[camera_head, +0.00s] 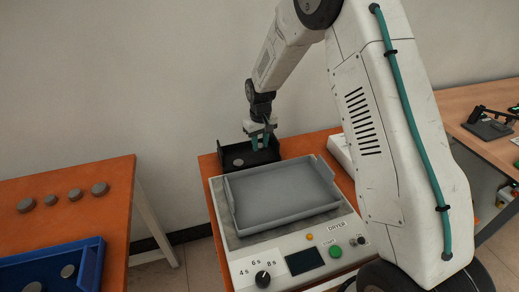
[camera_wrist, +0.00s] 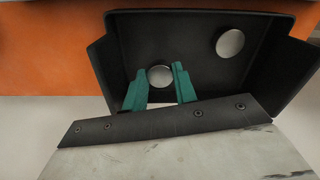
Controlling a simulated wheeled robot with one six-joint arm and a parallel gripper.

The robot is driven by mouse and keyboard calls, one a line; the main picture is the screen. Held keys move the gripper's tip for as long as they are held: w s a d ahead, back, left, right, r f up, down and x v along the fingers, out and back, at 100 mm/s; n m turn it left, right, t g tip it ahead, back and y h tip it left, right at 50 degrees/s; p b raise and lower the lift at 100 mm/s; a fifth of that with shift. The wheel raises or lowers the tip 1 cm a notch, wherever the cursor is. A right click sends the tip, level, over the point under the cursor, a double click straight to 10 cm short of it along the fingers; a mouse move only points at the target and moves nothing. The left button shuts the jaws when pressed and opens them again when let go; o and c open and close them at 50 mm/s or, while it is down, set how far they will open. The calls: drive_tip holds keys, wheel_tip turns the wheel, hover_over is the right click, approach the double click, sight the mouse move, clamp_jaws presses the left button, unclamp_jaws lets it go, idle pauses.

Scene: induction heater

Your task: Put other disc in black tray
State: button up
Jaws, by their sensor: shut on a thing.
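The black tray (camera_head: 222,152) stands on the orange table behind the dryer, and it fills much of the wrist view (camera_wrist: 205,22). My gripper (camera_head: 260,146) reaches down into it. In the wrist view, my gripper's green fingers (camera_wrist: 164,82) are shut on a round grey disc (camera_wrist: 160,75), inside the black tray's outline. I cannot tell whether this disc touches the tray floor. A second disc (camera_wrist: 230,43) lies in the tray to the right in the wrist view, apart from the fingers. One disc (camera_head: 238,162) also shows in the tray in the head view.
A grey tray (camera_head: 280,190) sits on the dryer (camera_head: 310,238) in front of the black tray. A blue tray (camera_head: 30,273) with discs and several loose discs (camera_head: 75,193) are on the left table. Another bench (camera_head: 480,100) stands at the right.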

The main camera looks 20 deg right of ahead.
sight(260, 146)
drive_tip(key=shift+f, duration=1.5)
drive_tip(key=o, duration=1)
drive_tip(key=shift+f, duration=0.15)
drive_tip(key=shift+o, duration=0.2)
